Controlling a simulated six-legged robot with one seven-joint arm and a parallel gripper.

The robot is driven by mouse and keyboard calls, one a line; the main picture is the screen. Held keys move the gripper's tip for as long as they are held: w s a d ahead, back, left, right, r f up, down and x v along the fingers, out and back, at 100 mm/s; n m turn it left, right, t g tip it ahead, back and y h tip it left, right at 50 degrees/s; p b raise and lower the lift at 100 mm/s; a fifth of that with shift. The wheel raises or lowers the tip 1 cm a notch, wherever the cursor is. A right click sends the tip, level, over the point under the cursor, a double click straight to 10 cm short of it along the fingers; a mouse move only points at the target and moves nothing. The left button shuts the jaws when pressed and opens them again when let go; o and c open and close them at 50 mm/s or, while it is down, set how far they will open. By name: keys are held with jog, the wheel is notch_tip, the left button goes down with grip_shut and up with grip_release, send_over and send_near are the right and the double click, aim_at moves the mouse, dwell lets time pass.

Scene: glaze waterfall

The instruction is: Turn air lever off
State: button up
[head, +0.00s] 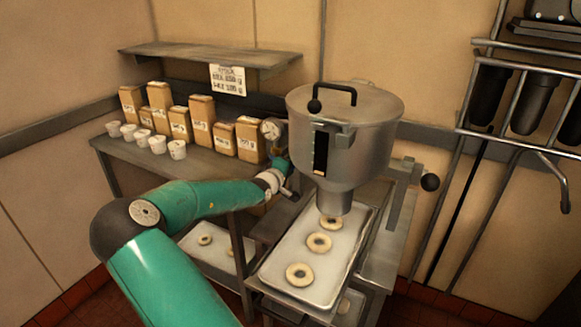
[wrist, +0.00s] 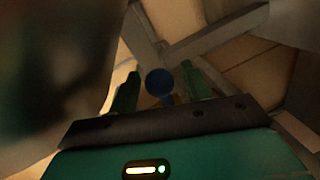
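A blue round knob (wrist: 158,82) on a short stem, likely the end of the air lever, shows in the wrist view. My gripper (wrist: 160,70) has its two green fingers apart, one on each side of the knob, with visible gaps. I cannot tell whether the knob is fully between the fingertips or beyond them. In the head view my gripper (head: 284,168) is at the left side of the steel hopper (head: 365,115), partly hidden; the blue knob cannot be made out there. A round gauge (head: 272,129) is just above it.
Below the hopper is a tray (head: 270,276) with several dough rings. Paper bags (head: 200,118) and white cups (head: 157,144) stand on the left table. A black ball handle (head: 430,182) sticks out at right. A pipe rack (head: 470,130) stands at far right.

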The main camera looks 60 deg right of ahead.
jog(key=s+a+r, duration=0.1)
jog(key=a+r, duration=0.1)
jog(key=a, duration=1.1)
jog(key=shift+s+a+r, duration=0.15)
jog(key=shift+s+a, duration=0.15)
